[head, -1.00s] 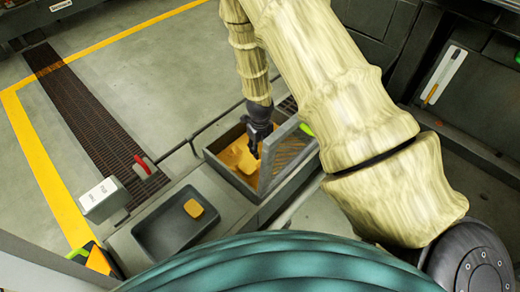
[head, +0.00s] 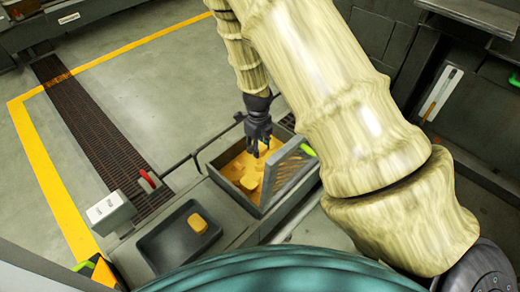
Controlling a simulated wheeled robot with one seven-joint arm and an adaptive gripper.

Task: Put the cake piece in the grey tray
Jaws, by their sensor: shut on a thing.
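The grey tray (head: 163,257) is a shallow dark grey tray at the lower left, with one yellow-orange cake piece (head: 198,223) lying in it. A deeper grey bin (head: 232,201) stands to its upper right and holds several yellow cake pieces (head: 247,181). My gripper (head: 257,153) points down over the bin, with its fingers above the pieces. It is shut on a cake piece, but the fingers are small and dark and the held piece is hard to make out.
A sloped grey slatted plate (head: 289,172) stands at the bin's right side. A white box (head: 109,213) and a red lever (head: 149,181) stand left of the tray. A dark rail runs behind the bin. The floor beyond is open.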

